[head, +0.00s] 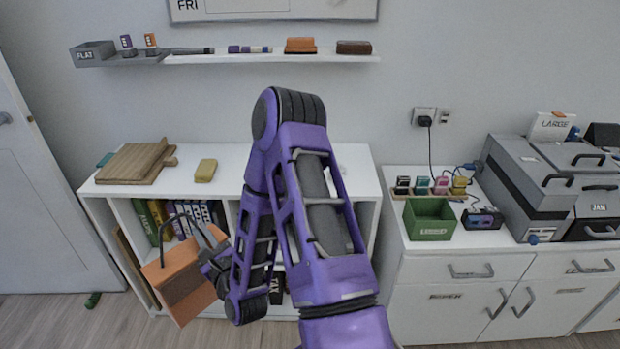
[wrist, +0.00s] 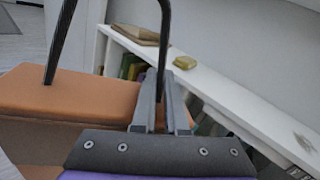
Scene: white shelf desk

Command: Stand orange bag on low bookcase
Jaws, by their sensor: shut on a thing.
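The orange bag (head: 178,283) has a dark looped handle and hangs in front of the left part of the low bookcase, tilted in the head view. My gripper (head: 212,262) is at the bag's right side, partly hidden by my purple arm. In the wrist view the orange bag (wrist: 80,95) fills the left, and my gripper's fingers (wrist: 172,105) are shut on its dark handle. The low white bookcase (head: 230,186) stands behind, its top above the bag. The bookcase top also shows in the wrist view (wrist: 225,93).
A stack of wooden boards (head: 135,162) and a yellow block (head: 205,170) lie on the bookcase top. Books (head: 185,217) fill its left compartment. A wall shelf (head: 270,58) hangs above. A cabinet with a green bin (head: 430,218) stands at right. Bare top shows between block and arm.

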